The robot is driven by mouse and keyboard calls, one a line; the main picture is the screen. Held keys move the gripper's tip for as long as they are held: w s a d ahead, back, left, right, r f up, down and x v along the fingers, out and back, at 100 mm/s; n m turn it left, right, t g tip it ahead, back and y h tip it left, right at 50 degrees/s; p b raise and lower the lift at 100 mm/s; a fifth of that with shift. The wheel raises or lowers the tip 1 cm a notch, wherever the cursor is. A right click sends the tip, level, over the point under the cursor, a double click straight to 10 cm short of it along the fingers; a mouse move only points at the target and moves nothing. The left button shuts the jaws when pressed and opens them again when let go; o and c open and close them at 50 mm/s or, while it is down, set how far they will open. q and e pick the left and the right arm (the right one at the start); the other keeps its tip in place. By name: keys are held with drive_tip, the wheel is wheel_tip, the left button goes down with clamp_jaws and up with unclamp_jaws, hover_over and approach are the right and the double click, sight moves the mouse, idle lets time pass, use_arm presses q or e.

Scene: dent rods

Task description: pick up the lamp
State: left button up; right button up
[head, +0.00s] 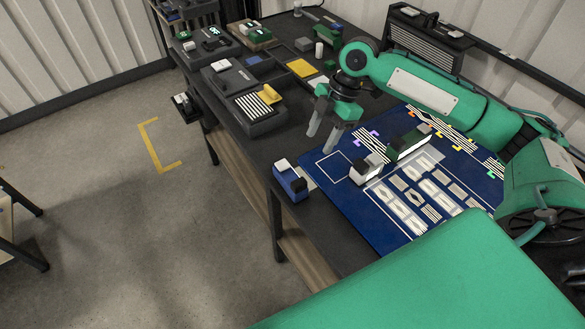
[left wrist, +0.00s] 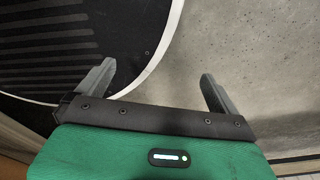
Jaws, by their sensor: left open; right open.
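I cannot tell for certain which thing is the lamp. A dark green and white bar-like block (head: 408,143) stands on the blue mat (head: 338,196), with a small white and black block (head: 367,167) beside it. My right gripper (head: 321,136) is open and empty, pointing down near the mat's far left corner, left of these blocks and apart from them. My left gripper (left wrist: 156,72) is open and empty in the left wrist view, over the floor and a dark round shape. It is not seen in the head view.
A blue and white box (head: 290,181) sits at the table's left edge. Flat pieces (head: 412,208) and striped strips lie on the mat. A black case with a striped panel (head: 252,106) and a yellow tray (head: 301,68) are farther back.

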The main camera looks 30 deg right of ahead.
drive_tip(key=p, duration=0.1)
approach(299, 181)
wheel_tip(299, 181, down, 3)
drive_tip(key=a+f+p, duration=0.2)
drive_tip(key=shift+s+a+f, duration=0.2)
drive_tip(key=shift+s+a, duration=0.1)
drive_tip(key=shift+x, duration=1.05)
drive_tip(key=shift+f, duration=0.3)
drive_tip(key=c, duration=0.9)
use_arm(q)
drive_tip(key=s+r, duration=0.1)
drive_tip(key=s+a+r, duration=0.1)
drive_tip(key=s+r, duration=0.1)
drive_tip(key=shift+s+a, duration=0.2)
drive_tip(key=shift+a, duration=0.1)
use_arm(e)
clamp_jaws()
